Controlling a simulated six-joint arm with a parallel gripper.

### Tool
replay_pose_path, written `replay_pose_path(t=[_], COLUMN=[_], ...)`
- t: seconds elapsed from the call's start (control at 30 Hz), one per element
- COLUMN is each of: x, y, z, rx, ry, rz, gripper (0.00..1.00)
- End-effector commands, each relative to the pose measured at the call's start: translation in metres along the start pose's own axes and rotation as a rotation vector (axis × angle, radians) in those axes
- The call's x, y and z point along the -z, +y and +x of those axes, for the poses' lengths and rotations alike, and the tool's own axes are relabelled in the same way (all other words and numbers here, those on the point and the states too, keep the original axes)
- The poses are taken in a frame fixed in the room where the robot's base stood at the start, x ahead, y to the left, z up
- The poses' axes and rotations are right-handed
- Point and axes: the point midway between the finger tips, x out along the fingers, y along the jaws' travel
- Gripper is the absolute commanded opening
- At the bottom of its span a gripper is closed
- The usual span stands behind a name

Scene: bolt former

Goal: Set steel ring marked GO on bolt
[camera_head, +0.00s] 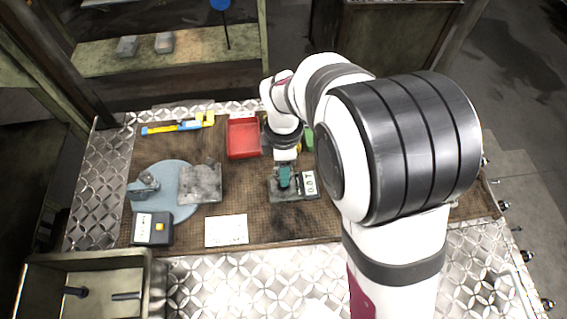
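My gripper (285,180) points down over a small dark stand (292,196) right of the bench's middle. Its teal end is at or just above this stand; I cannot tell whether it touches. The fingers are too small and dark to show whether they are open or shut, or whether they hold anything. A white plate with dark characters (310,184) is on the stand's right side; I cannot read it surely. I cannot make out the steel ring marked GO or the bolt; my arm covers the right part of the bench.
A red tray (243,151) is behind left of my gripper, with a green thing (308,138) to its right. Left are a blue round mat (172,171), a grey block (203,184), a metal piece (146,183), a black box (151,236) and a white card (227,231).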

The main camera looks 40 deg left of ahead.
Motion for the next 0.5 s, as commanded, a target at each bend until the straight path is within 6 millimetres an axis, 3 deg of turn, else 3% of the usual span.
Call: replay_pose_path(t=[0.47,0.5], x=[0.0,0.0], y=[-0.0001,-0.0001], z=[0.0028,0.0027], rx=[0.001,0.0], ry=[0.0,0.0], rz=[0.0,0.0], gripper=[0.0,0.58])
